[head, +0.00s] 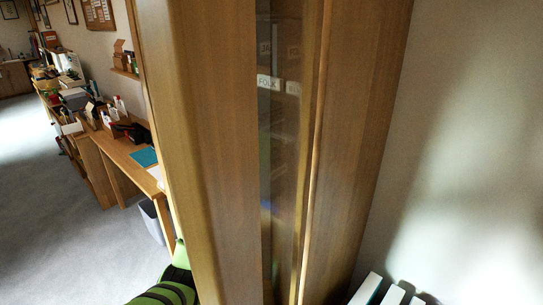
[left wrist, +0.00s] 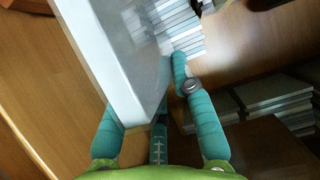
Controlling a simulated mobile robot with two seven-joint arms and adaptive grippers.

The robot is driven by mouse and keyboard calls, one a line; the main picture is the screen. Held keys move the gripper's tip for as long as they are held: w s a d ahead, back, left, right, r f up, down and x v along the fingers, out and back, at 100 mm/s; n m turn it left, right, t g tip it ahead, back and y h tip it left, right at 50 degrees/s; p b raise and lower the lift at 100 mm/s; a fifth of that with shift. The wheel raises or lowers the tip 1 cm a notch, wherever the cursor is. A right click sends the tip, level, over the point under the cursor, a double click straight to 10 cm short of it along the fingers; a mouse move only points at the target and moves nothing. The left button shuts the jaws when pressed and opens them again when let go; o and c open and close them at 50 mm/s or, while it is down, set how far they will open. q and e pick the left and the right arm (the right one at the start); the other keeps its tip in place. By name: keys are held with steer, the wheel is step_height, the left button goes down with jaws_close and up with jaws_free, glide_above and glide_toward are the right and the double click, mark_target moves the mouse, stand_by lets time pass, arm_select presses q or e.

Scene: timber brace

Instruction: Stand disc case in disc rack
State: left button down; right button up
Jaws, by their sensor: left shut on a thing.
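In the left wrist view, my left gripper (left wrist: 152,108) has its teal fingers shut on a pale grey-white disc case (left wrist: 112,50). The case is tilted and reaches from the fingers up to the top left edge. It hides part of the fingers. Beyond it, a row of several thin pale cases (left wrist: 180,28) stands side by side; I cannot make out the disc rack around them. The head view shows neither gripper, and my right gripper is in neither view.
A wooden cabinet (head: 215,130) with a glass pane and a "FOLK" label (head: 268,82) fills the middle of the head view. White slabs (head: 392,295) lie at the bottom right. Stacked cases (left wrist: 275,100) lie at right in the wrist view. A desk (head: 122,150) and open floor are left.

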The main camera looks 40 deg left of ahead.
arm_select(q)
steer(key=shift+w+d, duration=0.15)
steer(key=shift+w, duration=1.25)
steer(key=shift+w+d, duration=0.1)
steer(key=shift+w, duration=1.25)
steer(key=shift+w+f, duration=0.2)
steer(key=shift+f+b, duration=1)
steer(key=shift+f, duration=0.85)
steer(key=c, duration=1)
jaws_free()
steer(key=shift+s, duration=0.1)
